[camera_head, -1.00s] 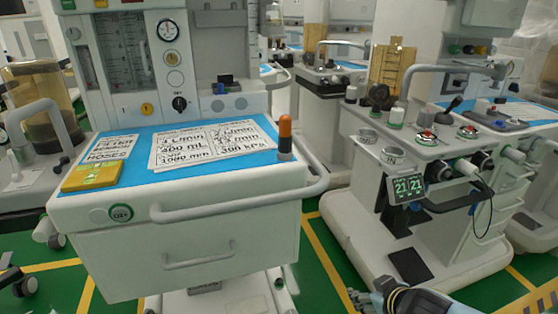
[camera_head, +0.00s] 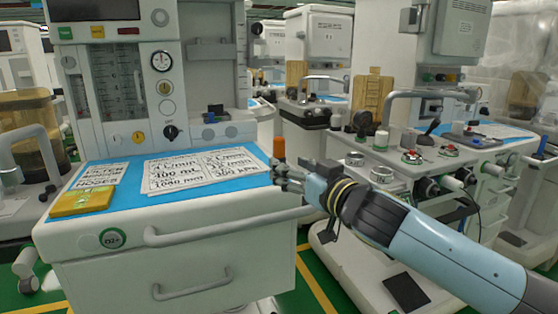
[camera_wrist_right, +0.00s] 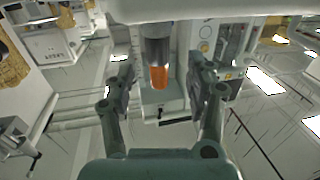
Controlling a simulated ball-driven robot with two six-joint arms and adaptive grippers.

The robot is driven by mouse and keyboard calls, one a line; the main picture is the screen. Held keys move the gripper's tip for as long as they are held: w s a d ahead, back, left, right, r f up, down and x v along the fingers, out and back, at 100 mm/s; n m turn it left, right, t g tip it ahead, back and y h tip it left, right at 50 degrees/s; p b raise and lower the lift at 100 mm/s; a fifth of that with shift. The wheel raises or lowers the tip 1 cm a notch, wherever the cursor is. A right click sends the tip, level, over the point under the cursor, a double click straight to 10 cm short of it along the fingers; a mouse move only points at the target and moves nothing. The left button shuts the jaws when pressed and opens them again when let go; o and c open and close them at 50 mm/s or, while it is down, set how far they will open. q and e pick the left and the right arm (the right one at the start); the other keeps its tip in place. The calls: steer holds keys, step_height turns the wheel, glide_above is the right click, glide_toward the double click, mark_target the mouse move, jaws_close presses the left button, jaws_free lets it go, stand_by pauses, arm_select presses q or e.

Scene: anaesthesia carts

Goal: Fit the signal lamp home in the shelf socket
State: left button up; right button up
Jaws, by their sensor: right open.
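The signal lamp (camera_head: 279,148) has an orange cap and stands at the right end of the front cart's blue-covered top. My right gripper (camera_head: 277,174) is at it, reaching in from the right, and hides its lower body. In the right wrist view the lamp (camera_wrist_right: 159,76) shows its orange cap and grey body between the two spread fingers of my right gripper (camera_wrist_right: 160,82). The fingers are open, with gaps on both sides of the lamp. I cannot make out the shelf socket. My left gripper is out of view.
The front cart's white rail (camera_head: 225,228) runs along its front edge. A yellow box (camera_head: 82,201) and printed sheets (camera_head: 205,170) lie on the blue top. A second cart with metal rings (camera_head: 382,174) stands behind my right arm.

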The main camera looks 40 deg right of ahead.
mark_target(279, 156)
steer(key=w, duration=0.1)
steer(key=w+p, duration=0.1)
steer(key=w, duration=0.1)
steer(key=w+p, duration=0.1)
steer(key=shift+w+d+r, duration=0.25)
steer(key=shift+w, duration=0.05)
steer(key=shift+w+f, duration=0.2)
steer(key=shift+w, duration=0.1)
jaws_close()
